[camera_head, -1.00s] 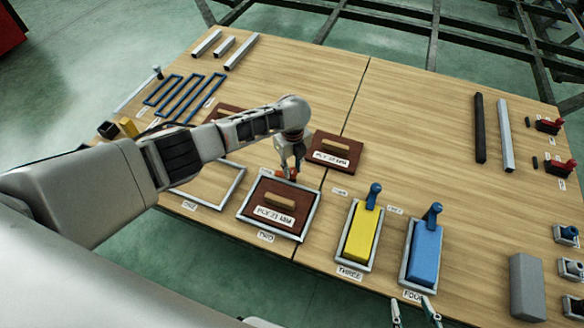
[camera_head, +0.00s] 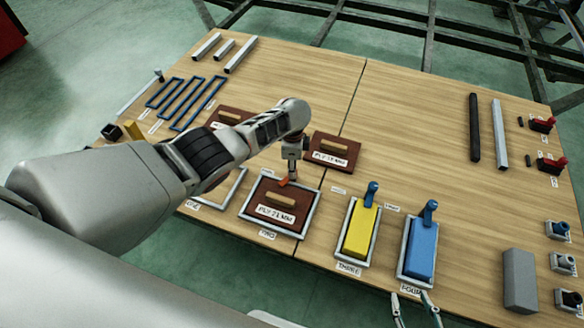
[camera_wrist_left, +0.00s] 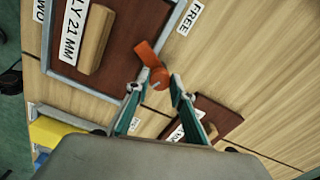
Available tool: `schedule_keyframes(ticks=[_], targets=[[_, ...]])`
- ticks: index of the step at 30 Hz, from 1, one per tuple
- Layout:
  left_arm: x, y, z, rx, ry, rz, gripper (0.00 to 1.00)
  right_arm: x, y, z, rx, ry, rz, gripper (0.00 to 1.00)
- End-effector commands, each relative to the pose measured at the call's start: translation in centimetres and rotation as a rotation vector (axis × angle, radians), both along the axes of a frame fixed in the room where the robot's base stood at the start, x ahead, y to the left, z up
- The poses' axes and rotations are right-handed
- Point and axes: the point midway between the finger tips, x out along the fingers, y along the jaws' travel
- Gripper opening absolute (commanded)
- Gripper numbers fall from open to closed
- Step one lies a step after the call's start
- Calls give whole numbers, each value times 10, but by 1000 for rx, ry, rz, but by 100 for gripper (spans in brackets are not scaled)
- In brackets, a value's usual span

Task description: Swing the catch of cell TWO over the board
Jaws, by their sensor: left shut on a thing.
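Cell TWO is a grey-rimmed frame (camera_head: 243,207) holding a dark brown board (camera_head: 266,191) with a wooden grip block and a "PLY 21 MM" label. Its orange catch (camera_head: 286,182) is at the far rim. In the left wrist view, the catch (camera_wrist_left: 147,54) lies across the rim, its free end at the edge of the board (camera_wrist_left: 120,35). My left gripper (camera_wrist_left: 155,90) is shut on the catch at its pivot end; in the head view its fingertips are mostly hidden. My right gripper (camera_head: 415,297) is open and empty at the bottom edge.
Cells THREE and FOUR, with a yellow block (camera_head: 360,230) and a blue block (camera_head: 421,248) and blue catches, stand to the right. An empty frame (camera_head: 237,184) is left, partly behind my arm. Another brown board (camera_head: 333,146) lies just behind.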

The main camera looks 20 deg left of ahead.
Motion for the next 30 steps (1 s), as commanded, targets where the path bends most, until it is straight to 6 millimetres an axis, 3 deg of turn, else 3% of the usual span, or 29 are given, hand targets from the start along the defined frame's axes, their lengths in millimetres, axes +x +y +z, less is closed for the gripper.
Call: schedule_keyframes(ticks=[15,30], targets=[[-2,-3,-2,-4,5,391,1,-1,-1,1,-1,0,-2,40],[-2,-2,-3,-3,5,498,1,-2,-2,0,-4,3,0,40]])
